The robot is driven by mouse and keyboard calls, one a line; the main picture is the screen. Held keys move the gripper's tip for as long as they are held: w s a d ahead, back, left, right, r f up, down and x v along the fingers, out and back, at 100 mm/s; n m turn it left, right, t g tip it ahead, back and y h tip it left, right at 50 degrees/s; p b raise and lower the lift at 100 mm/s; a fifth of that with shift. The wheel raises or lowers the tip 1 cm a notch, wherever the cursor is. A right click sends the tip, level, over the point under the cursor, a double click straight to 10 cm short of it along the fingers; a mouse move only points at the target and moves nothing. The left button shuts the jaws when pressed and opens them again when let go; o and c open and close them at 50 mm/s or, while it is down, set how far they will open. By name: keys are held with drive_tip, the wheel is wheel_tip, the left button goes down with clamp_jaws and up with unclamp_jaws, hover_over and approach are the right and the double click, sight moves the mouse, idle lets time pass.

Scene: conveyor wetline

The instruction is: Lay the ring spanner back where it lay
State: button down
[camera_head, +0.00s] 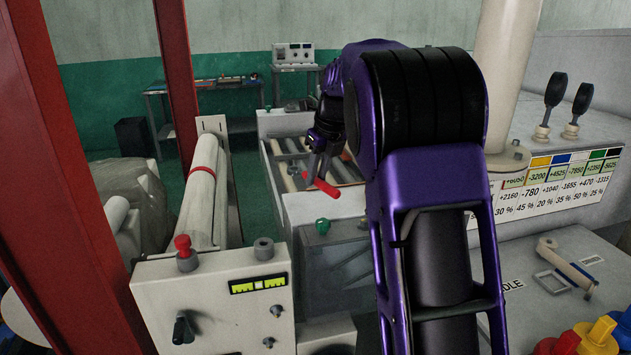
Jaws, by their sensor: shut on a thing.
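My gripper (318,171) is small in the camera view, pointing down over the front end of the roller bed, left of my purple arm. My arm hides the area right of the gripper.
The roller bed (291,172) has pale walls. A control box (215,300) with a red knob (183,246) stands at front left, below a long white roller (200,200). A red post (62,180) rises at left. A grey counter (575,245) with a dispenser lies right.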

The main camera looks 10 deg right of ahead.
sight(313, 211)
drive_tip(key=shift+w+a+r, duration=0.1)
drive_tip(key=shift+w+r, duration=0.05)
drive_tip(key=shift+r, duration=0.05)
idle(0.4)
drive_tip(key=shift+f+b, duration=1.4)
drive_tip(key=shift+f, duration=2)
drive_tip(key=shift+f, duration=0.3)
drive_tip(key=c, duration=0.6)
unclamp_jaws()
drive_tip(key=p+v, duration=0.2)
drive_tip(key=v, duration=1.5)
drive_tip(key=shift+r, duration=0.2)
